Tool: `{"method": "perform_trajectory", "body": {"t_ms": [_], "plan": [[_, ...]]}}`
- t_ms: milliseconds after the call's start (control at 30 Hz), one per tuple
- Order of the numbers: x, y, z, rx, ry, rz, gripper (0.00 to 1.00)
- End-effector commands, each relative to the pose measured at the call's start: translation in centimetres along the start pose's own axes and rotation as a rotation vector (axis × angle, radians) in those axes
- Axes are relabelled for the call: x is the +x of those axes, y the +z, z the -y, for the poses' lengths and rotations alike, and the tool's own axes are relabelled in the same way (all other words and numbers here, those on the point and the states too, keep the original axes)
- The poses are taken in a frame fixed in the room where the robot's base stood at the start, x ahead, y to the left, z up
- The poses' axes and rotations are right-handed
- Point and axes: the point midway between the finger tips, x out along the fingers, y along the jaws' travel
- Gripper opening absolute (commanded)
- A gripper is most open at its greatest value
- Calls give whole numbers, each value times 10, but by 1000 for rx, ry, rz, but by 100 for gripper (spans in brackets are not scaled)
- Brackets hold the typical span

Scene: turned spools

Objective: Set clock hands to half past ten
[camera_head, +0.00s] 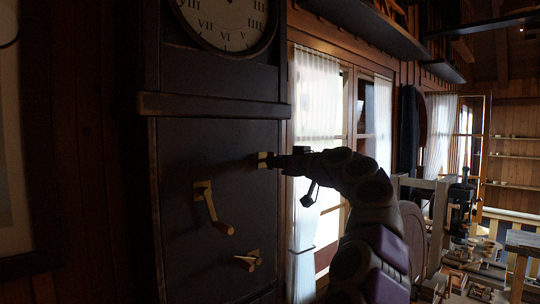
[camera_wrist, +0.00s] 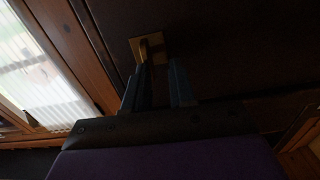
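The tall dark clock (camera_head: 215,130) stands at the left in the head view. Only the lower part of its pale dial (camera_head: 228,30) shows, with Roman numerals; no hands can be made out. Three brass fittings are on its front: an upper one (camera_head: 263,160) at my gripper, a middle crank (camera_head: 210,207) slanting down to the right, and a lower crank (camera_head: 248,261). In the wrist view, a brass handle on a square plate (camera_wrist: 150,47) lies just beyond my fingertips, nearer the left finger. My gripper (camera_wrist: 160,75) has its fingers apart; whether one touches the handle is unclear.
A curtained window (camera_head: 318,100) is right of the clock, behind my arm. A cluttered workbench (camera_head: 475,270) and wall shelves (camera_head: 515,157) lie farther right. A pale framed panel (camera_head: 15,150) hangs on the wall at far left.

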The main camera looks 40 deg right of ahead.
Motion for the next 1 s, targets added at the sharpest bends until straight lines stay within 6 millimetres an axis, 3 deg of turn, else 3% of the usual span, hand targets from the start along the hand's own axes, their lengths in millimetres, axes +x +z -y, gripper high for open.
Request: {"method": "perform_trajectory", "body": {"t_ms": [200, 667, 1000], "plan": [[29, -1, -1, -5, 4, -1, 35], [31, -4, 6, -5, 4, -6, 35], [29, -4, 3, -3, 4, -7, 3]]}}
